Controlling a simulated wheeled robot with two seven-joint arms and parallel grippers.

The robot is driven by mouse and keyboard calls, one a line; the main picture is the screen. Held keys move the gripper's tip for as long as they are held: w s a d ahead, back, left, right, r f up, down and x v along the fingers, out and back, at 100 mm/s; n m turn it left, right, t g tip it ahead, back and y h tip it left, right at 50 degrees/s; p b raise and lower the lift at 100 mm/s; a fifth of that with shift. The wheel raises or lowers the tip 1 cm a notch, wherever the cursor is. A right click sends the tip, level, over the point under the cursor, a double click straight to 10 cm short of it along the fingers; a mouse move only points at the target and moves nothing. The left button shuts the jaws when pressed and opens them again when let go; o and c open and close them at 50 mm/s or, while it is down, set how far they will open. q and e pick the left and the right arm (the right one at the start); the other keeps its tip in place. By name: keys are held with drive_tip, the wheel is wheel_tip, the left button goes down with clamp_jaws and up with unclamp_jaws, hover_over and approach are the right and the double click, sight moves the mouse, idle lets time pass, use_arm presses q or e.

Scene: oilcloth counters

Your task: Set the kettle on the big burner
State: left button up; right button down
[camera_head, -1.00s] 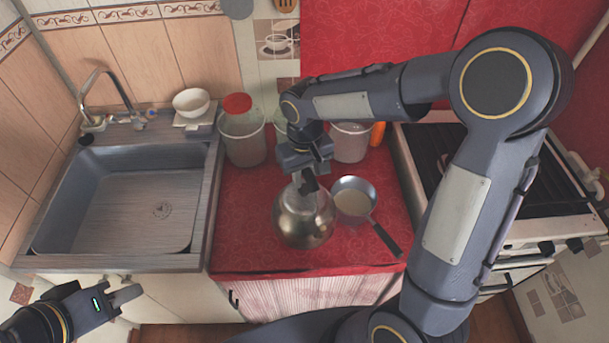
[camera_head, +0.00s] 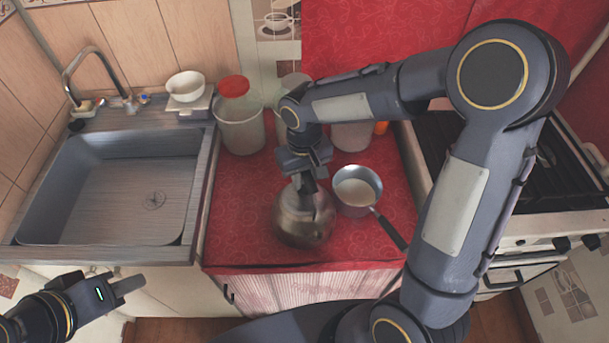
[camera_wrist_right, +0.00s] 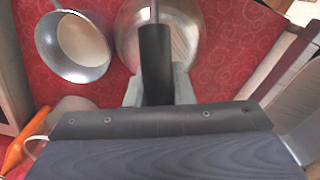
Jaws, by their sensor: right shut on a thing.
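The shiny metal kettle (camera_head: 305,226) is at the middle of the red counter, seen from above. My right gripper (camera_head: 308,187) is above it, shut on its handle. In the right wrist view the black kettle handle (camera_wrist_right: 155,62) is between the fingers (camera_wrist_right: 158,88), with the round metal body (camera_wrist_right: 190,35) beyond. I cannot tell whether the kettle's base touches the counter. The stove (camera_head: 500,170) with dark grates is at the right, partly hidden by my right arm; I cannot make out the big burner. My left gripper (camera_head: 122,287) is empty at the lower left, its opening unclear.
A saucepan (camera_head: 357,188) with pale contents stands close right of the kettle, its dark handle pointing toward the front edge. Jars, including a red-lidded one (camera_head: 240,125), line the back. The sink (camera_head: 115,190) is at left. The counter's front left is clear.

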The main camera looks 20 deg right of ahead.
drive_tip(key=shift+s+a+r, duration=0.1)
drive_tip(key=shift+s+a, duration=0.05)
drive_tip(key=c, duration=1.3)
unclamp_jaws()
drive_tip(key=shift+f, duration=0.2)
drive_tip(key=shift+o, duration=0.2)
